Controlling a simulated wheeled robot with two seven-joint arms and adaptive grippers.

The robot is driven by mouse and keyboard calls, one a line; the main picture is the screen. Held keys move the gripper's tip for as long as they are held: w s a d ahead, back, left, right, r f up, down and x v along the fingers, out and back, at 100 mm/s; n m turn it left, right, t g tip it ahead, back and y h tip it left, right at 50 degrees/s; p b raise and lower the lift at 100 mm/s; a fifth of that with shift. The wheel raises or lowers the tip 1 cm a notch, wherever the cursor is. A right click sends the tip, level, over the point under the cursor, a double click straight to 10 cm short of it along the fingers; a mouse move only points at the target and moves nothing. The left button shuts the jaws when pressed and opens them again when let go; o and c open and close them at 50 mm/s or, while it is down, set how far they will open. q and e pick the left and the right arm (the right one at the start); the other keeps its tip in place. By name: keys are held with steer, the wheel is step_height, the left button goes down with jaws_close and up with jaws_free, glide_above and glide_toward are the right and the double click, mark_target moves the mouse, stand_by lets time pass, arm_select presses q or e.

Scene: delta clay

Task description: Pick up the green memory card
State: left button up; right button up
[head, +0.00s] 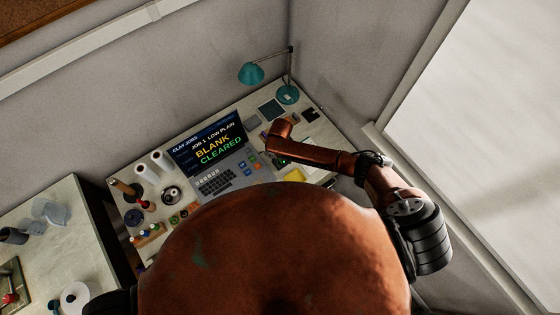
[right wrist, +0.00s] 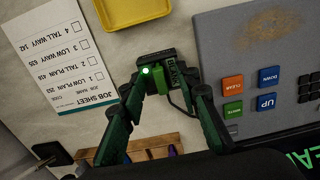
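My right gripper (right wrist: 166,89) is open, one dark green finger on each side of the card with gaps between. I cannot tell how far its fingertips are above the desk. In the head view my right arm reaches over the right part of the desk, and the card is not discernible there. My left gripper is not in view.
A grey console with coloured buttons (right wrist: 233,83) lies close to the right finger. A yellow tray (right wrist: 132,10) and a job sheet (right wrist: 68,62) lie nearby, with a wooden rack (right wrist: 152,147) below. A teal lamp (head: 251,73) stands at the desk's back.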

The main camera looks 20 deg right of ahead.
steer(key=shift+c, duration=0.2)
jaws_close()
steer(key=shift+r, duration=0.15)
